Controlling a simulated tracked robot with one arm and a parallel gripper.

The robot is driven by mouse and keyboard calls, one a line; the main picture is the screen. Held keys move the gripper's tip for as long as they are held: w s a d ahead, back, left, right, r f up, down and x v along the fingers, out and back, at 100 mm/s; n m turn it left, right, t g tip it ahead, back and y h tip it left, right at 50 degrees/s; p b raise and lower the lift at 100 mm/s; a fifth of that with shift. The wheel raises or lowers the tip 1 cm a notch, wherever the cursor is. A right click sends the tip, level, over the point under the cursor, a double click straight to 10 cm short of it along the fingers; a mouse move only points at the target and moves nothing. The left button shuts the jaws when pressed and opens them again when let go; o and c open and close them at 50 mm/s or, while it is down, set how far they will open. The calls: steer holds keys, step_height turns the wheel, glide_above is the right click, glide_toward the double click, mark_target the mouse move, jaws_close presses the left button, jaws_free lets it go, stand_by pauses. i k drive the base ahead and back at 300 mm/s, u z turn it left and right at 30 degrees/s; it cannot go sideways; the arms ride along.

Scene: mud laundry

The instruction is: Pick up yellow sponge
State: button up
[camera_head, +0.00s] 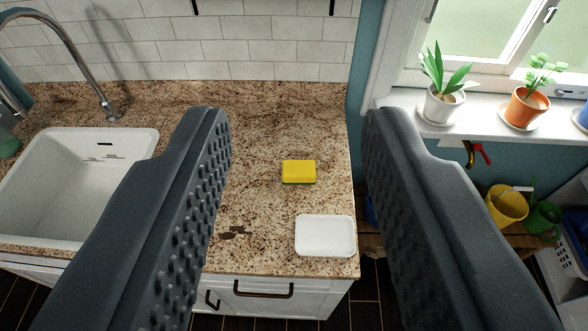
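The yellow sponge (299,171) lies flat on the brown speckled countertop (265,130), with a thin dark green layer showing along its lower edge. My gripper (290,125) is open, its two dark grey fingers wide apart at the left and right of the picture. The sponge shows in the gap between the fingers, beyond them and apart from them. Nothing is held. The sponge is fully in view.
A white tray (325,236) lies just in front of the sponge near the counter's front right corner. A white sink (70,180) with a curved faucet (75,60) is at left. Potted plants (444,100) stand on the windowsill at right. The counter behind the sponge is clear.

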mark_target(295, 172)
steer(key=i, duration=0.95)
steer(key=z, duration=0.1)
